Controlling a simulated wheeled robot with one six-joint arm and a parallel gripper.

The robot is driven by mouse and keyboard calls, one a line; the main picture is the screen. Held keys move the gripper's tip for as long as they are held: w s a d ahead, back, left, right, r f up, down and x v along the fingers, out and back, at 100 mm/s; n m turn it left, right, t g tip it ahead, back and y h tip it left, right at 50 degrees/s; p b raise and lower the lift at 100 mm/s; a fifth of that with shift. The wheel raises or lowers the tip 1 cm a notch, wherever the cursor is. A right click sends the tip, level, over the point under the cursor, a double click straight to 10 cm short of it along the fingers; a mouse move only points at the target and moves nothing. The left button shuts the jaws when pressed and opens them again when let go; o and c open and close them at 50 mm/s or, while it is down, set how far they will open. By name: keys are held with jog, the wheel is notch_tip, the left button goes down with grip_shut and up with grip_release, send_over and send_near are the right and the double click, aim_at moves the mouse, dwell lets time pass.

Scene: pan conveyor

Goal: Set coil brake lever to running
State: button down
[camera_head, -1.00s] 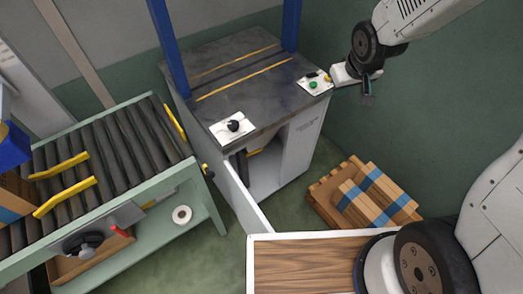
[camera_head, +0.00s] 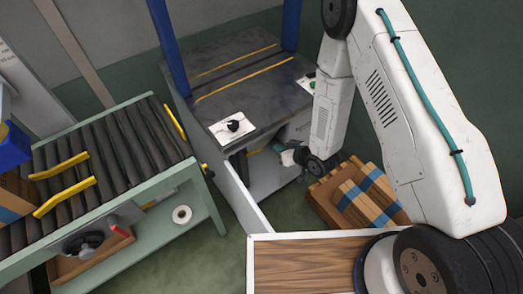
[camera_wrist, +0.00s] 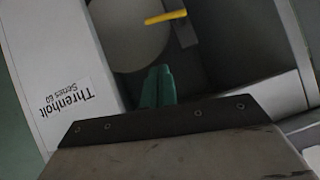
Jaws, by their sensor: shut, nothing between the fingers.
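The coil brake lever looks to be the yellow bar (camera_wrist: 166,17) at the top of the wrist view, beside a round pale disc (camera_wrist: 135,35) inside the machine. In the head view a small yellow piece (camera_head: 254,152) shows in the open bay under the machine's top. My gripper (camera_wrist: 158,70) has its teal fingers together and empty, below the yellow bar in the wrist view and apart from it. In the head view my gripper (camera_head: 279,150) is at the bay's right side, small and partly hard to make out. I cannot read the lever's setting.
The machine's white side panel (camera_wrist: 60,60) is left of my gripper in the wrist view. The dark machine top (camera_head: 235,75) lies above the bay. A pallet of boxes (camera_head: 365,195) is to the right on the floor. A roller conveyor (camera_head: 110,150) stands left.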

jog(key=shift+s+a+f, duration=0.1)
jog(key=shift+s+f, duration=0.05)
jog(key=s+f+x, duration=0.1)
jog(key=f+x, duration=0.1)
jog(key=x, duration=1.1)
jog(key=shift+s+d, duration=0.25)
jog(key=shift+d, duration=0.1)
jog(key=shift+f+y, duration=0.2)
jog(key=shift+y, duration=0.1)
